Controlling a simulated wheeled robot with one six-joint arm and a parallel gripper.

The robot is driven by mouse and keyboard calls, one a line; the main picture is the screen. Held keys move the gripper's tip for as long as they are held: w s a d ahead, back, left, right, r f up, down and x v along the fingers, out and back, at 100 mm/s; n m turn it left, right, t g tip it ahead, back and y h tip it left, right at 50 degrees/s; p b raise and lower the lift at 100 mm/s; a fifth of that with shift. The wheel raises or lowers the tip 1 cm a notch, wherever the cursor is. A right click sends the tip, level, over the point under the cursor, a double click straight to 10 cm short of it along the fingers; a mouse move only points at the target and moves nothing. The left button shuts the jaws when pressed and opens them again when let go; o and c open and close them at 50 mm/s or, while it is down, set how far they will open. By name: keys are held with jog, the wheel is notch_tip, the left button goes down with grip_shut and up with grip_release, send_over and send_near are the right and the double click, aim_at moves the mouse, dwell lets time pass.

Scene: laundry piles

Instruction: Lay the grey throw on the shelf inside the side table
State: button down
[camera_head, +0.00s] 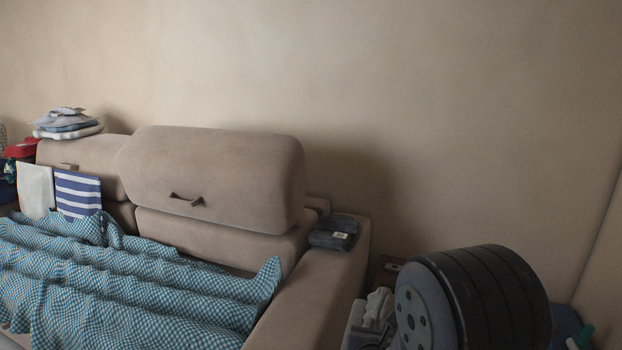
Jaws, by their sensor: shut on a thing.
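I cannot pick out the grey throw for certain.
The beige sofa (215,175) fills the left and middle. A blue checked blanket (110,285) covers its seat. A dark folded cloth (333,232) with a white label lies on its arm. Folded laundry (68,125) sits on the backrest. A bare wall stands behind.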

notch_tip(320, 180, up, 20)
jog(key=p, duration=1.8)
